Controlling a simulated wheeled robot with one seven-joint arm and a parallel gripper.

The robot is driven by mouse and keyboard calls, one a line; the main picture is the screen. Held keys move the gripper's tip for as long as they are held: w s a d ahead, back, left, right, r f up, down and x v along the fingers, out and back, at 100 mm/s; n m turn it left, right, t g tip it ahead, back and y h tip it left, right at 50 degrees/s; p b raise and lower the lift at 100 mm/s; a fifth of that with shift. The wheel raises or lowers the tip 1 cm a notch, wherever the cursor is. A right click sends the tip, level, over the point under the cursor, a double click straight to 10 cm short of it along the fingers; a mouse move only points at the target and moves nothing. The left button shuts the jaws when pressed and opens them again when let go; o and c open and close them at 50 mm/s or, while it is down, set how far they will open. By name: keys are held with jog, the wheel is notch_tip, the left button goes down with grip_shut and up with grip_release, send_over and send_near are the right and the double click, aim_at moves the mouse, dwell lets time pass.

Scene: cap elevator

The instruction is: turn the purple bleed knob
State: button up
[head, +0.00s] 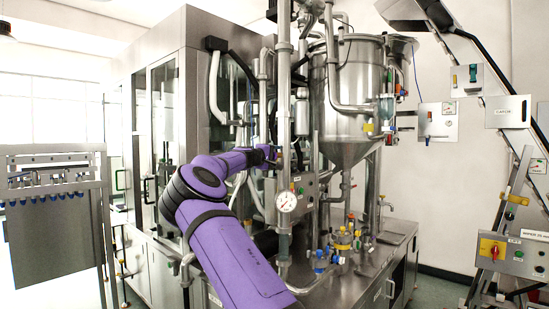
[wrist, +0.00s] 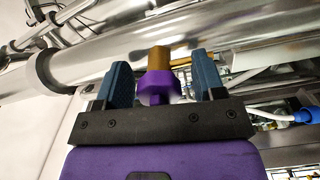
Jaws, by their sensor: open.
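The purple bleed knob (wrist: 158,86) shows in the wrist view, on a short brass stem (wrist: 157,58) by a large steel pipe (wrist: 200,40). My gripper (wrist: 160,80) is open, with one blue finger on each side of the knob. A gap shows on both sides, so neither finger appears to touch it. In the head view my purple arm reaches toward the vertical pipes, and my gripper (head: 272,156) is small there. I cannot make out the knob in the head view.
A pressure gauge (head: 286,201) sits just below my gripper. A steel hopper (head: 347,95) stands to the right of the pipes. Yellow and blue valves (head: 343,240) are low on the bench. A blue-ended white hose (wrist: 303,116) is right in the wrist view.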

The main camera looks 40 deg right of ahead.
jog(key=a, duration=1)
jog(key=shift+s+a, duration=0.4)
jog(key=shift+s, duration=0.05)
